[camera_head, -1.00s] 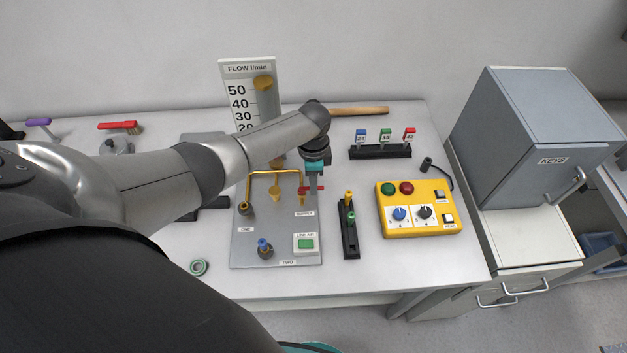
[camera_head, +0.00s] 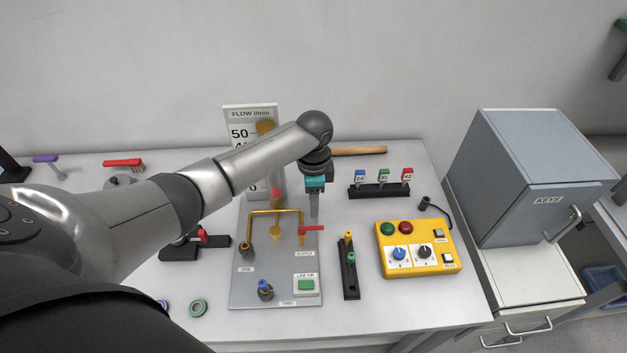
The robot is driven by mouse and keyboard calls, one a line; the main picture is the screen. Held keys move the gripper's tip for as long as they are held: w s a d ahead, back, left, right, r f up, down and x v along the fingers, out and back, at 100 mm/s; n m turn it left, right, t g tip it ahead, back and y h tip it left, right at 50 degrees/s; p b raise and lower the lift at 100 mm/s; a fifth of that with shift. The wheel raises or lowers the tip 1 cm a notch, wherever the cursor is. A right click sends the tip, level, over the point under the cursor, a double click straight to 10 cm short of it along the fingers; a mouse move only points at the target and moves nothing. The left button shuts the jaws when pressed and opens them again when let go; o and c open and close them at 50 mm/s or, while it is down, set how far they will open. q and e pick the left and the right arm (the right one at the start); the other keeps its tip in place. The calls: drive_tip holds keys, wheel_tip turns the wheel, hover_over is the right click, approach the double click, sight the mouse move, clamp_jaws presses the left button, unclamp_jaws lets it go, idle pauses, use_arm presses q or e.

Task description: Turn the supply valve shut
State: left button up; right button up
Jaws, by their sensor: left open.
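The supply valve (camera_head: 311,229) has a red lever on a brass pipe, above a label reading SUPPLY on the grey panel (camera_head: 255,290). Its lever points to the right in the picture. My left gripper (camera_head: 314,218) points down just behind and above the lever. It is open and appears empty, with its fingers seen nearly edge-on. I cannot tell whether a fingertip touches the lever. My left arm covers part of the flow gauge (camera_head: 250,113). My right gripper is not in view.
A yellow control box (camera_head: 432,268) stands right of the panel, with a black peg rack (camera_head: 349,275) between. A rack of numbered tags (camera_head: 380,190) and a wooden handle (camera_head: 358,151) lie behind. A grey key cabinet (camera_head: 510,190) stands at right.

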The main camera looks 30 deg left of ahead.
use_arm(q)
wheel_tip(320, 180, up, 6)
drive_tip(key=shift+r, duration=0.15)
idle(0.6)
